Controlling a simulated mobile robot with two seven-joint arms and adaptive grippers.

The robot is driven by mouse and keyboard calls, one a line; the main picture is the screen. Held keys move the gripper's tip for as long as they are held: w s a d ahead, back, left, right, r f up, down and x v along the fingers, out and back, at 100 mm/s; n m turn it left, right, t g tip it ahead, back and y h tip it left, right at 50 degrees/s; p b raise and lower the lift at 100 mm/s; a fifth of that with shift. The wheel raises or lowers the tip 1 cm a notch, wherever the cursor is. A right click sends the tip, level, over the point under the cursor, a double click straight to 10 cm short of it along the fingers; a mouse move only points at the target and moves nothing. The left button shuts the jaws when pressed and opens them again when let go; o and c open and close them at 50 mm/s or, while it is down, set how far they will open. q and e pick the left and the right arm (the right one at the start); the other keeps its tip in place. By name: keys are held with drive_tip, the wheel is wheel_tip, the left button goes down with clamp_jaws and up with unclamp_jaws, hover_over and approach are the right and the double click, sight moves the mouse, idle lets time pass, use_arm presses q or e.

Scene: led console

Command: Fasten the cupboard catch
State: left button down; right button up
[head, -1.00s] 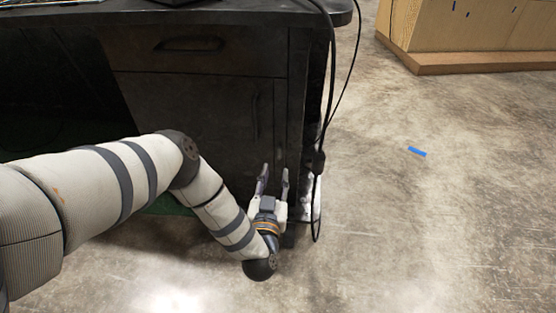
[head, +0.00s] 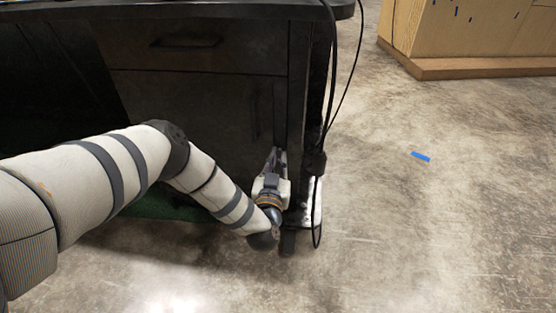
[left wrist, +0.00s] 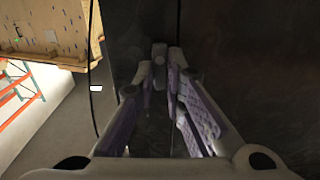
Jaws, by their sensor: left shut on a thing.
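The dark cupboard door (head: 190,115) sits below a drawer and looks closed flush with its front. My left gripper (head: 275,154) is low at the door's right edge, with its fingers brought together there. In the left wrist view the fingertips (left wrist: 167,58) meet close to the dark cupboard face (left wrist: 235,60). The fingers are shut on a small part at the edge, which seems to be the catch. The part itself is hidden between the fingers and too dark to make out. My right gripper is out of view.
A black cable (head: 316,160) hangs down just right of my left gripper. A wooden cabinet (head: 465,40) stands at the far right. A blue tape strip (head: 421,157) lies on the concrete floor (head: 430,235), which is clear on the right.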

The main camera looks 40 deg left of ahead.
use_arm(q)
drive_tip(key=shift+n, duration=0.3)
drive_tip(key=shift+s+a+f+n, duration=0.15)
drive_tip(key=shift+f+n, duration=0.1)
drive_tip(key=shift+n, duration=2.6)
drive_tip(key=shift+s+a+f+n, duration=0.15)
drive_tip(key=shift+f+n, duration=0.1)
drive_tip(key=shift+n, duration=2.55)
drive_tip(key=shift+s+a+f+n, duration=0.15)
drive_tip(key=shift+f+n, duration=0.1)
drive_tip(key=shift+n, duration=2.6)
drive_tip(key=shift+w, duration=0.1)
drive_tip(key=c, duration=1.7)
unclamp_jaws()
drive_tip(key=shift+o, duration=0.2)
